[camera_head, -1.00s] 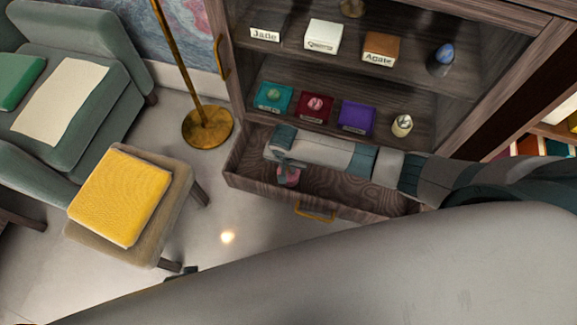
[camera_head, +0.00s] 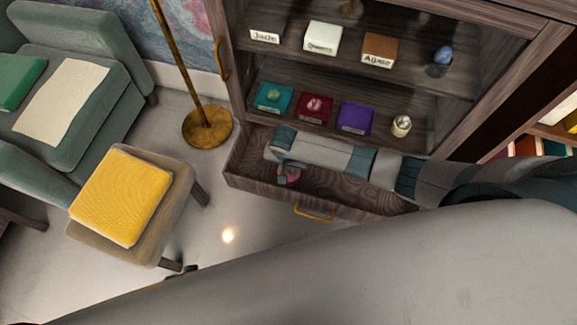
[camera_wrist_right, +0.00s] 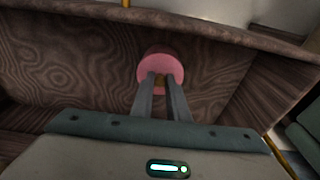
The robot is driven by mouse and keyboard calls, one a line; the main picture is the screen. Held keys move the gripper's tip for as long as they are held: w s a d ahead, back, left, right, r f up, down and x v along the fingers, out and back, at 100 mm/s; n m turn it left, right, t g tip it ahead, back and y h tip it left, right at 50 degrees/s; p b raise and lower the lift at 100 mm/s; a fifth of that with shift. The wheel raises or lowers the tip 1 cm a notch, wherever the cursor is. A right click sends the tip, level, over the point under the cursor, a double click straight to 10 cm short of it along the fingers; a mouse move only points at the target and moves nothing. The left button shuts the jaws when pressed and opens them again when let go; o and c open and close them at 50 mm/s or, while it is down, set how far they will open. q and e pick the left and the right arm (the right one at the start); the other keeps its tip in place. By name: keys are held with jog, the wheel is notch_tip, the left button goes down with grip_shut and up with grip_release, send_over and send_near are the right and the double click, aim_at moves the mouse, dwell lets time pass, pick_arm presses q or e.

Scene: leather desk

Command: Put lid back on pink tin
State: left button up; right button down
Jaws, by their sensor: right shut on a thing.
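My right gripper (camera_head: 282,172) reaches down into the open drawer of the cabinet. In the right wrist view its two fingers (camera_wrist_right: 160,84) are close together on a small gold-brown part at the middle of a round pink piece (camera_wrist_right: 159,62), which looks like the pink tin's lid. My left gripper is not in view.
The wooden drawer (camera_head: 250,180) has walls close around the gripper and a brass handle (camera_head: 315,212) in front. Shelves above hold labelled blocks (camera_head: 323,37) and a small round pot (camera_head: 401,125). A stool with a yellow cushion (camera_head: 120,197) and a lamp base (camera_head: 207,127) stand left.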

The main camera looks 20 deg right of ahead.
jog(key=shift+f+p, duration=0.2)
jog(key=shift+p, duration=0.55)
dwell(1.2)
dwell(0.5)
jog(key=c, duration=1.6)
grip_release()
jog(key=shift+c, duration=0.2)
jog(key=shift+o, duration=0.6)
jog(key=o, duration=0.4)
jog(key=shift+c, duration=0.2)
jog(key=shift+r+p, duration=3.55)
jog(key=shift+p, duration=0.6)
jog(key=shift+c, duration=0.6)
